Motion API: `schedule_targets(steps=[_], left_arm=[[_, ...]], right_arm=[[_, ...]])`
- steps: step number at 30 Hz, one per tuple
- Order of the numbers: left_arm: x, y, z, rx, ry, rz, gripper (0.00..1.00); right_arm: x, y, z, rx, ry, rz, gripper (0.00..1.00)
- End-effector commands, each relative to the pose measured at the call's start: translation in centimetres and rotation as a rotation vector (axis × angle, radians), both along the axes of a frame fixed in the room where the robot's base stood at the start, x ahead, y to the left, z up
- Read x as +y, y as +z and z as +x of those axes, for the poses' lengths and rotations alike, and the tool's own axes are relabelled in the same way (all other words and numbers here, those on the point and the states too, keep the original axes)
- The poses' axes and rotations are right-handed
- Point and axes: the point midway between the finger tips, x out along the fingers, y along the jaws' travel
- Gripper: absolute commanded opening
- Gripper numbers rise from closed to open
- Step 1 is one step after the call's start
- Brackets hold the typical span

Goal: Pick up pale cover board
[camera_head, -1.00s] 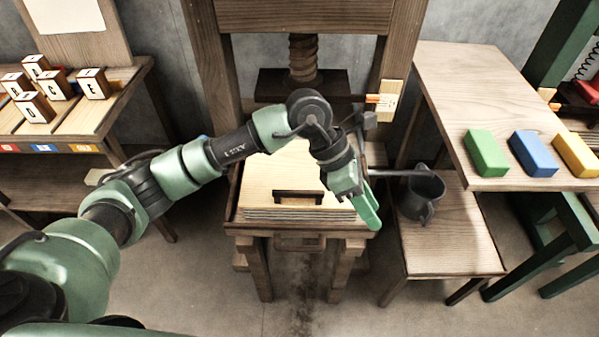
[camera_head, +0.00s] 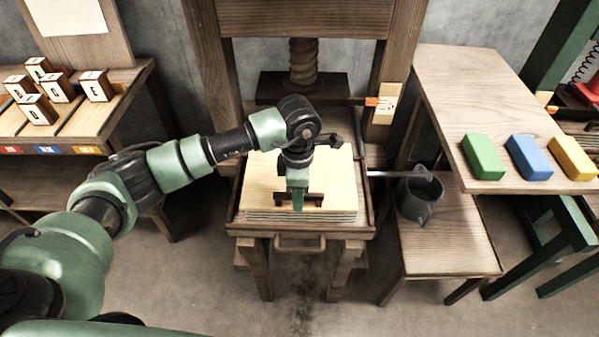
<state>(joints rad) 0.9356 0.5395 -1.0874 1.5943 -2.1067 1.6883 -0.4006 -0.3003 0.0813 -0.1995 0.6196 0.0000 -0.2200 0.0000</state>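The pale cover board (camera_head: 334,180) lies flat on top of a layered stack (camera_head: 260,216) on the wooden press bed (camera_head: 236,222). A dark bar handle (camera_head: 316,199) stands near the board's front edge. My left gripper (camera_head: 297,205) points down at the middle of this handle and hides part of it. I cannot tell whether its fingers touch the handle or how far apart they are. My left forearm and wrist cover the back left of the board. My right gripper is not in view.
The press screw (camera_head: 303,62) and dark plate (camera_head: 275,85) stand behind the board. A dark pot (camera_head: 420,196) is on the low stool (camera_head: 455,240) to the right. Green, blue and yellow blocks lie on the right table (camera_head: 450,95). Lettered cubes (camera_head: 58,88) stand on the left bench.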

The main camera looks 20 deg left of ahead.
Motion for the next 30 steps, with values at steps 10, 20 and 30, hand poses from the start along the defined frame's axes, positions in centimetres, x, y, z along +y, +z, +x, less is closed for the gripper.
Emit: schedule_targets(steps=[10,20,30], left_arm=[[-0.05,-0.24,0.00,0.000,-0.001,-0.001,0.10],[-0.07,-0.20,0.01,-0.001,-0.001,-0.002,0.00],[-0.08,-0.18,0.02,-0.001,-0.001,-0.002,0.00]], right_arm=[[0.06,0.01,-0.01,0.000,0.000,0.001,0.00],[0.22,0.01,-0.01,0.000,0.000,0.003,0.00],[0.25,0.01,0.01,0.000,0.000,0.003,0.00]])
